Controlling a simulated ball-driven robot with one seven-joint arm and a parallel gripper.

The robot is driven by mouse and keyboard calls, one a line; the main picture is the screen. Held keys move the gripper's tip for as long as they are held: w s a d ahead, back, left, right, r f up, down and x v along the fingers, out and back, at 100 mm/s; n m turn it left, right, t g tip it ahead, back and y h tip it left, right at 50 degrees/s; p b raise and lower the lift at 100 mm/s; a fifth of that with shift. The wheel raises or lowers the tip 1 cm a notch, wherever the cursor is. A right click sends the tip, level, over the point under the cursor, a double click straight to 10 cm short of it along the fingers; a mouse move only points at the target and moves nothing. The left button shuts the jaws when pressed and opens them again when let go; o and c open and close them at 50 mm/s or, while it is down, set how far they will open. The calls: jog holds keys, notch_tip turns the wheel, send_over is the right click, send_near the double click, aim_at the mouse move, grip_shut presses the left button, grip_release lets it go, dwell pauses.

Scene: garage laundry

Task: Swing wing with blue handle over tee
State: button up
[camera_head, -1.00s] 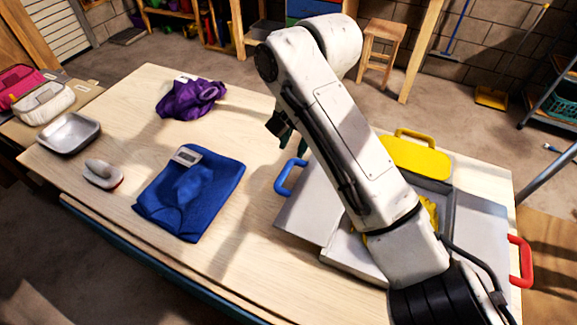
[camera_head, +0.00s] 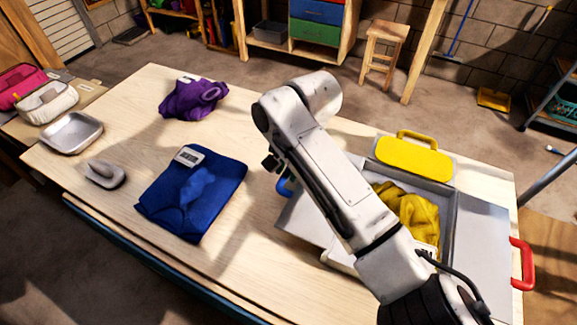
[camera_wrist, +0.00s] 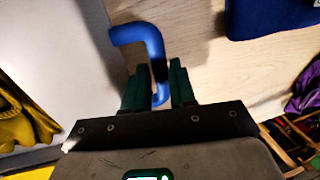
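The wing with the blue handle is a pale grey flap (camera_head: 305,219), folded out flat at the left of the folding box (camera_head: 448,215). Its blue handle (camera_head: 283,187) is partly hidden behind my gripper (camera_head: 272,165) in the head view. In the wrist view the blue handle (camera_wrist: 140,35) bends down between the two green fingers of my gripper (camera_wrist: 160,88). The fingers stand apart at either side of it, with a slight gap at the right. A yellow tee (camera_head: 412,213) lies bunched in the box's middle, partly hidden by my arm.
A folded blue cloth (camera_head: 190,195), purple cloth (camera_head: 192,99), grey iron-like item (camera_head: 104,174) and metal tray (camera_head: 72,132) are on the table's left.

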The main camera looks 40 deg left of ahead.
grip_shut()
jog(key=shift+r, duration=0.1)
